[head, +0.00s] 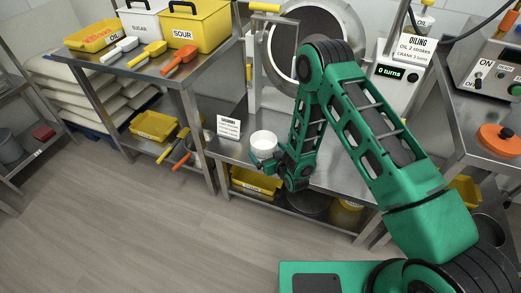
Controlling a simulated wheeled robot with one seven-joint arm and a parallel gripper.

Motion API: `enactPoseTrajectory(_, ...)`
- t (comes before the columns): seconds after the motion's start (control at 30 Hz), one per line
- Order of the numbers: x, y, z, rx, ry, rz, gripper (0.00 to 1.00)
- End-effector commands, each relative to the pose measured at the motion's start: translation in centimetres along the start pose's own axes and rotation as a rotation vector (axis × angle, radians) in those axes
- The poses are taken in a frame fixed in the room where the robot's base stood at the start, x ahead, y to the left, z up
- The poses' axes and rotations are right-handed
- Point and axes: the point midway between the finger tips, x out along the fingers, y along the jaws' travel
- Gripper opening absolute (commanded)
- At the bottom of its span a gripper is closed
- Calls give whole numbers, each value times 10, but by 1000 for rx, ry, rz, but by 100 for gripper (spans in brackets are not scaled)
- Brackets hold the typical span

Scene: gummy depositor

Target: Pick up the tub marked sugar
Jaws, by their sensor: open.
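The tub marked sugar (140,18) is white with a black handle. It stands on the upper metal shelf at the top left, behind the white scoop, and its top is cut off by the picture edge. My gripper (264,166) is open, low over the lower bench in the middle, well to the right of and below the sugar tub. A small white cup (263,140) stands right at my gripper's fingers; I cannot tell whether they touch it. Nothing is visibly held.
A yellow tub marked sour (196,30) stands right of the sugar tub, and a yellow tray marked oil (94,36) left of it. White, yellow and orange scoops (180,60) lie along the shelf front. A printed card (229,127) stands near the cup. The floor (120,225) at left is clear.

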Motion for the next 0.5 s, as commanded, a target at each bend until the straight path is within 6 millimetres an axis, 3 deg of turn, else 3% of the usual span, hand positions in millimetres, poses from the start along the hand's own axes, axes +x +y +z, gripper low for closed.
enactPoseTrajectory(0.3,41,2,3,0,1,0,100)
enactPoseTrajectory(0.5,47,2,3,1,0,0,100)
